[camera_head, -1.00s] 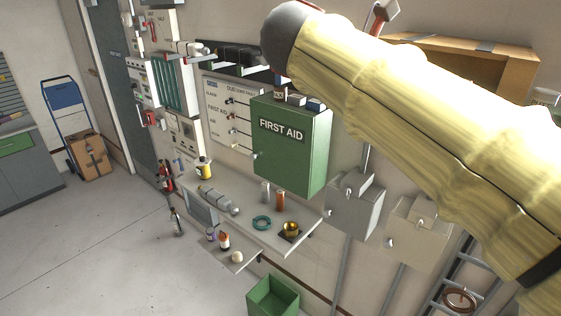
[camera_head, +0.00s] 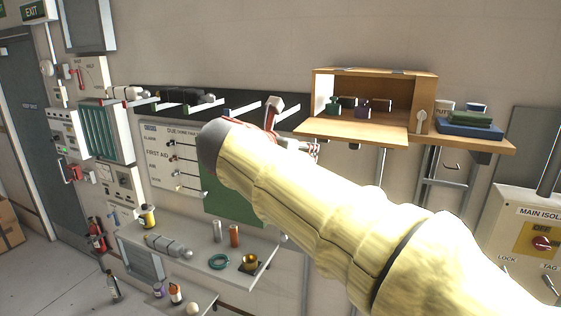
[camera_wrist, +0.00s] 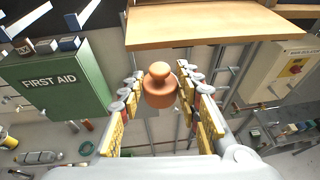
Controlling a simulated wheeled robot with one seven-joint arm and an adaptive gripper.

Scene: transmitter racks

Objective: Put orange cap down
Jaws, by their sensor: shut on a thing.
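The orange cap (camera_wrist: 160,90), a rounded piece with a small knob, is held between the fingers of my gripper (camera_wrist: 160,86) in the wrist view. My gripper is shut on it, clear of any surface. In the head view my yellow-sleeved arm hides the cap, and only parts of my gripper (camera_head: 290,134) show past the sleeve, just left of and below the open wooden cabinet's flap (camera_head: 352,131). The flap also shows ahead of the cap in the wrist view (camera_wrist: 200,28).
The wooden cabinet (camera_head: 428,100) holds several small bottles. A green first aid box (camera_wrist: 55,95) is on the left. Below is a white shelf (camera_head: 210,262) with several items. An isolator box (camera_head: 510,225) is at right.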

